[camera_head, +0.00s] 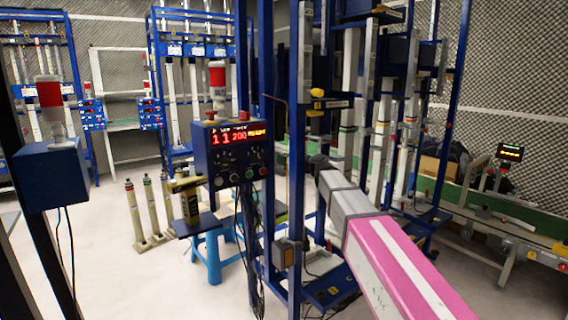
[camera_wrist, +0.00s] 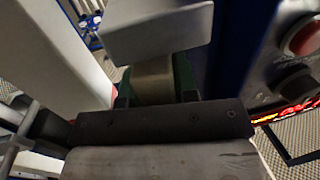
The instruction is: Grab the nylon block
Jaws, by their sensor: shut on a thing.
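My gripper (camera_wrist: 154,92) is at the lower middle of the wrist view, its dark bar across the picture and short dark-green fingers beyond it. The fingers are shut on a beige piece, which I take to be the nylon block (camera_wrist: 152,76). A pale grey block (camera_wrist: 158,28) shows just beyond it; I cannot tell whether the two are one piece. In the head view my pink and grey arm reaches from the lower right to a dark end beside the blue frame. The held piece cannot be made out there.
A blue control box (camera_head: 234,152) with a red display stands left of the arm's end; its red button (camera_wrist: 303,38) is close at the right of the wrist view. Blue upright posts (camera_head: 297,130) stand close by. A blue stool (camera_head: 208,262) is left; open floor lies farther left.

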